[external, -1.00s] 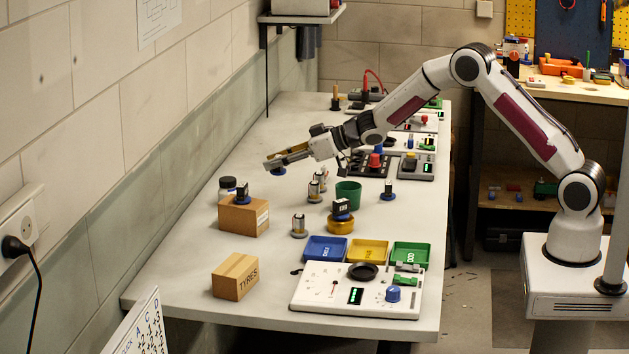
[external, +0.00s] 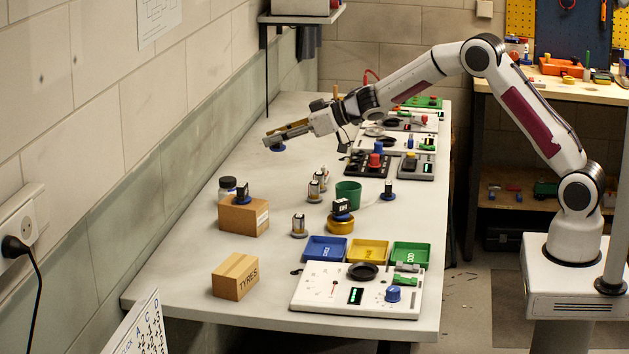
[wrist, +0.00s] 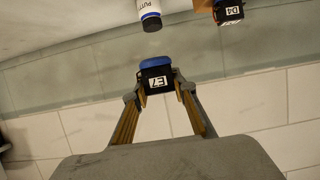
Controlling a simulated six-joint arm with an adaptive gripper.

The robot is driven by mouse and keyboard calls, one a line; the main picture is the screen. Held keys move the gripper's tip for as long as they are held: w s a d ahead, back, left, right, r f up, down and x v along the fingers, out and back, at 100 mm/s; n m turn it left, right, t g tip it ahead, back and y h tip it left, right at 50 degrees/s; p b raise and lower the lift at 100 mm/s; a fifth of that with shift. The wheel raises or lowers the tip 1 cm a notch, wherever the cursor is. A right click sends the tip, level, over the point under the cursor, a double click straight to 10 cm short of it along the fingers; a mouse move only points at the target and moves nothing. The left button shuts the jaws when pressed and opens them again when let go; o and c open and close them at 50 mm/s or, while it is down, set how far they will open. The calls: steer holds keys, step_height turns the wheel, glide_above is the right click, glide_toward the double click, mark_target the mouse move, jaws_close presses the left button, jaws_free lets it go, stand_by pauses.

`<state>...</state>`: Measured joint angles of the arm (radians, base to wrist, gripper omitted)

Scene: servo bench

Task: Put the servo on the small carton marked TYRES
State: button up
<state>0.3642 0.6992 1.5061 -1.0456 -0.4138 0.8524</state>
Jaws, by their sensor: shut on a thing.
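My gripper (external: 272,139) is shut on a servo, raised above the far left part of the bench. In the wrist view the held servo (wrist: 157,79) is a black block with a white E7 label and a blue disc. In the external view, mainly its blue disc (external: 278,149) shows below the fingers. The small carton marked TYRES (external: 236,277) is a tan box at the near left of the bench. Its top looks bare, and my gripper is well behind it.
Another carton (external: 243,217) bears a servo labelled D4 (wrist: 229,12), beside a white jar (wrist: 149,14). Several other servos, a green cup (external: 348,194) and a yellow round piece (external: 340,225) stand mid-bench. Coloured trays (external: 369,252) and a control panel (external: 335,290) are right of the TYRES carton.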

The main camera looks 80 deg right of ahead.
step_height(320, 180, up, 5)
steer(key=shift+f, duration=0.1)
steer(key=w+a+n+y, duration=0.2)
steer(key=w+a, duration=0.1)
steer(key=a, duration=1.9)
steer(key=n+g+y, duration=0.1)
steer(key=n+y, duration=0.1)
steer(key=y, duration=0.1)
glide_above(233, 265)
steer(key=f, duration=0.1)
steer(key=shift+d+f, duration=0.1)
steer(key=shift+f, duration=1.95)
steer(key=shift+f, duration=0.1)
steer(key=shift+f, duration=3)
steer(key=shift+f, duration=1.9)
steer(key=shift+f, duration=0.1)
